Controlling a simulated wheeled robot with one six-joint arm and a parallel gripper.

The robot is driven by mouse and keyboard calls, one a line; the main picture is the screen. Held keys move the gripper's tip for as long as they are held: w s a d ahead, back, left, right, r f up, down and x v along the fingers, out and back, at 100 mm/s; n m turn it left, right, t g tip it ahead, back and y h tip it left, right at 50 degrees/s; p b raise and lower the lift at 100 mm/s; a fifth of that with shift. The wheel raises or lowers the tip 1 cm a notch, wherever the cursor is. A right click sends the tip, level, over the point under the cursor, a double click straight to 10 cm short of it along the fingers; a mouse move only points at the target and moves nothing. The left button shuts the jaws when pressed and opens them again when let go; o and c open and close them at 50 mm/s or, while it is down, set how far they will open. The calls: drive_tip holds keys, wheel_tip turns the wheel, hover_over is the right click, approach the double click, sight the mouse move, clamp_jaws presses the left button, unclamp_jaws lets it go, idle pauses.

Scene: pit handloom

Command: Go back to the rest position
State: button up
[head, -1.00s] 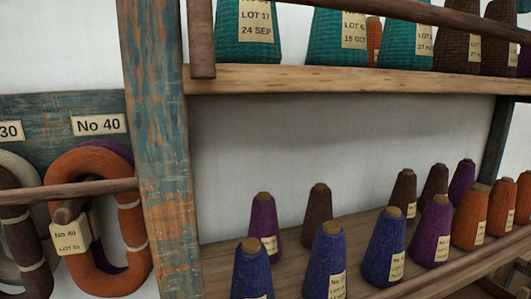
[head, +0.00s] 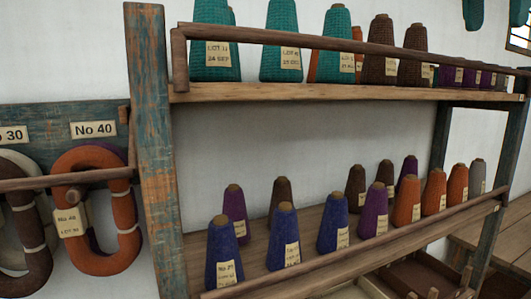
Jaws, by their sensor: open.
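My gripper is not in the head view, so its pose and anything near it cannot be seen. The head view shows a wooden shelf rack (head: 152,150) with worn blue-green posts. Teal cones (head: 281,45) and brown cones (head: 377,50) stand on its upper shelf. Blue cones (head: 225,255), purple cones (head: 235,212), brown cones (head: 281,195) and orange cones (head: 407,200) stand on its lower shelf. Most front cones carry paper labels.
At left, an orange hank (head: 122,215) and a brown hank (head: 27,245) hang from pegs on a board (head: 60,115) with number plates. Wooden rails run along both shelf fronts. A wooden surface (head: 500,235) lies at lower right, with trays (head: 415,280) below the rack.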

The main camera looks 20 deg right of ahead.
drive_tip(key=w+a+f+m+y+b, duration=0.25)
drive_tip(key=a+f+b, duration=0.4)
drive_tip(key=f, duration=0.75)
drive_tip(key=w+a+f+m+y+b, duration=0.2)
drive_tip(key=w+a+f+y+b, duration=0.15)
drive_tip(key=a+f, duration=0.85)
drive_tip(key=s+a+f+m+b, duration=0.2)
drive_tip(key=s+a+f+b, duration=0.1)
drive_tip(key=f, duration=0.7)
drive_tip(key=s+a+f+m+g+y+b, duration=0.1)
drive_tip(key=s+a+f+m+b, duration=0.2)
drive_tip(key=s+f, duration=0.3)
drive_tip(key=s+a+f+m+y+b, duration=0.1)
drive_tip(key=s+a+f+m+b, duration=0.2)
drive_tip(key=f, duration=1.2)
drive_tip(key=shift+s+a, duration=0.9)
drive_tip(key=shift+a, duration=0.15)
